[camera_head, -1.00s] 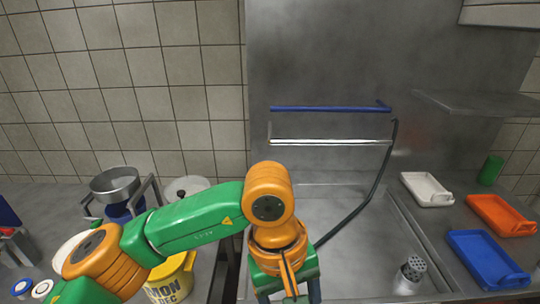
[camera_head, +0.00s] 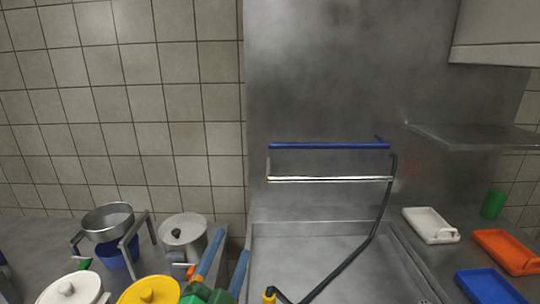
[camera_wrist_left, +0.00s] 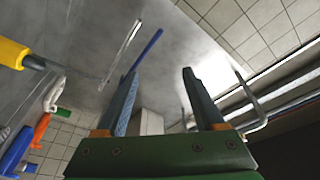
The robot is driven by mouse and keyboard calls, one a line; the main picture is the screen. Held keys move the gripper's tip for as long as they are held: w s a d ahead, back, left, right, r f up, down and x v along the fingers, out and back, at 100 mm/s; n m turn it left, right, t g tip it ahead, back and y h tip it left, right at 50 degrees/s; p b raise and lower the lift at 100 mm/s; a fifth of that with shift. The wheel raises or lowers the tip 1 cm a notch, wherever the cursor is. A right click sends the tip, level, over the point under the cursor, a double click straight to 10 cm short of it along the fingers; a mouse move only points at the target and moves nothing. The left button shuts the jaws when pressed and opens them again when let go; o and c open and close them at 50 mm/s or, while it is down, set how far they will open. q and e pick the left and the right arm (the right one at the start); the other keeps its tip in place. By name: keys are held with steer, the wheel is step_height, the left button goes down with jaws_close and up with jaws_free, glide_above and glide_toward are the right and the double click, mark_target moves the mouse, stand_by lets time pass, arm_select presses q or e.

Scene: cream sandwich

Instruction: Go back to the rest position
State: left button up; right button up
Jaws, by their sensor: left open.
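My left gripper (camera_head: 231,246) shows at the bottom of the head view, left of the sink basin. Its two blue-grey fingers point up and stand apart, with nothing between them. The same open gripper (camera_wrist_left: 162,73) shows in the left wrist view, its fingers empty against the wall and ceiling. Most of my left arm is below the head view's edge. My right gripper is in neither view.
A steel pot (camera_head: 183,234) stands close to my left fingers. A colander (camera_head: 108,221), a yellow lid (camera_head: 150,291) and a white lid (camera_head: 70,290) are farther left. A black hose (camera_head: 346,268) crosses the sink. White (camera_head: 430,224), orange (camera_head: 506,251) and blue (camera_head: 489,286) trays lie right.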

arm_select(q)
steer(key=s+a+f+n+g+y, duration=0.2)
steer(key=s+a+f+n+g, duration=0.2)
steer(key=f, duration=0.5)
steer(key=s+a+f+n+g+y, duration=0.25)
steer(key=s+f+g, duration=0.25)
steer(key=f, duration=0.5)
steer(key=s+a+f+n+g, duration=0.2)
steer(key=s+f+g, duration=0.2)
steer(key=s, duration=0.3)
steer(key=s+a+f+n+g, duration=0.1)
steer(key=s+f+n+g, duration=0.2)
steer(key=s, duration=0.5)
step_height(320, 180, down, 22)
steer(key=s+m+g+b, duration=0.1)
steer(key=b, duration=0.3)
steer(key=s+a+f+g+b, duration=0.1)
steer(key=s+a+f+b, duration=0.1)
steer(key=s+f, duration=1)
steer(key=shift+f+b, duration=0.35)
steer(key=shift+f, duration=0.15)
steer(key=shift+s+m, duration=0.1)
steer(key=shift+m, duration=0.15)
